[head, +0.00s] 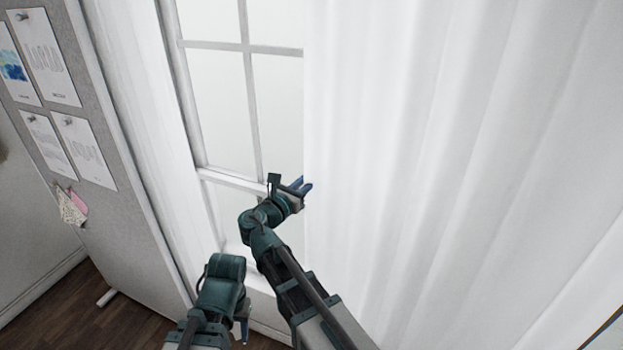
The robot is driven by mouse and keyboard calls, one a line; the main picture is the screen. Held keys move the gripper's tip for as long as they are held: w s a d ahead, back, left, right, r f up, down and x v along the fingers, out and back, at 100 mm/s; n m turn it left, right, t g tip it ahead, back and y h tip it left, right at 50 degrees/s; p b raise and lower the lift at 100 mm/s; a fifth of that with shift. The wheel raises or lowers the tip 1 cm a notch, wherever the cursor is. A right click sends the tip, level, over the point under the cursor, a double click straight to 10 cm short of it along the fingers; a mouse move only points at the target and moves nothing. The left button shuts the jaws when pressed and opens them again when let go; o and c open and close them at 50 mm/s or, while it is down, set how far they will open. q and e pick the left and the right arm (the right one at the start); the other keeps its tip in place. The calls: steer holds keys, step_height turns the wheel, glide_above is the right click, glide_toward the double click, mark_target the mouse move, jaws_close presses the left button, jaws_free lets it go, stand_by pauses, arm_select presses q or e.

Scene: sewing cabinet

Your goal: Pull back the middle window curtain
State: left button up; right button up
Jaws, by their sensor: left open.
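The white curtain (420,150) hangs in long folds over the middle and right of the head view. Its left edge runs down beside the uncovered window panes (220,95).
Another white curtain (145,110) hangs left of the window. A grey pin board (110,225) with pinned papers stands at the far left, above a dark wood floor (85,315). The window sill (262,280) lies behind my arms. The space before the panes is open.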

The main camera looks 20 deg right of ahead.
jaws_close()
stand_by(1.0)
